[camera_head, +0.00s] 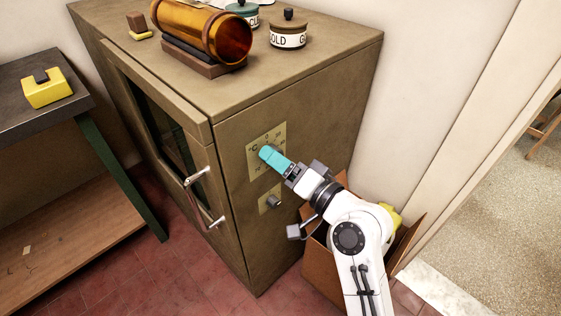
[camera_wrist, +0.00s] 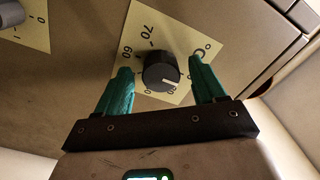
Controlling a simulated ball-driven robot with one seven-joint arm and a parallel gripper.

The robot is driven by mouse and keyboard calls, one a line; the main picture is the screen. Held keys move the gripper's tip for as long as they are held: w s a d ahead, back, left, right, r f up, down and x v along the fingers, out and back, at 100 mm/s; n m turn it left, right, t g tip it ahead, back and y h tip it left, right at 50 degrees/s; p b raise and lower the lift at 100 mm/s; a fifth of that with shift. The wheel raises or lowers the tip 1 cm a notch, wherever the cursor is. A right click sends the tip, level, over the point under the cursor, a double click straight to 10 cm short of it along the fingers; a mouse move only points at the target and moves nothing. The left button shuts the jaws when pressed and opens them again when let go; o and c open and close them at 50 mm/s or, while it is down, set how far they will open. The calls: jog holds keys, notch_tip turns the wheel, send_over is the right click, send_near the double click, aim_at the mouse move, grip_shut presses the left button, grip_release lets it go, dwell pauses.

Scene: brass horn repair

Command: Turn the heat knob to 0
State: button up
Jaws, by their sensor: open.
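The heat knob (camera_wrist: 158,75) is a round black knob on a pale yellow dial plate (camera_wrist: 172,25) marked with °C and numbers such as 60 and 70. A white mark on it points toward the lower right in the wrist view; the number there is hard to read. My gripper (camera_wrist: 160,63) is open, with one teal finger on each side of the knob and gaps showing. In the head view, my gripper (camera_head: 267,153) is in front of the dial plate (camera_head: 254,171) on the oven's (camera_head: 235,236) side and hides the knob.
A second plate with a grey knob (camera_head: 273,201) is just below; that knob also shows in the wrist view (camera_wrist: 10,12). The oven door handle (camera_head: 194,197) juts out at left. A cardboard box (camera_head: 316,253) stands below my arm. An amber cylinder (camera_head: 203,30) and jars (camera_head: 288,36) sit on top.

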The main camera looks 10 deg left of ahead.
jog(key=v, duration=1)
jog(key=shift+s+d, duration=0.25)
jog(key=shift+d, duration=0.05)
jog(key=s+d+f+g+h+p, duration=0.4)
jog(key=s+d+f+h+p, duration=0.3)
jog(key=s+d+f, duration=0.3)
jog(key=s+d+f+g+h+p, duration=0.1)
jog(key=s+d+g+h+p, duration=0.3)
jog(key=s+d, duration=1)
jog(key=s+g+h, duration=0.2)
jog(key=s+h, duration=0.1)
jog(key=s, duration=0.1)
jog(key=shift+d+f, duration=0.3)
jog(key=shift+f, duration=0.05)
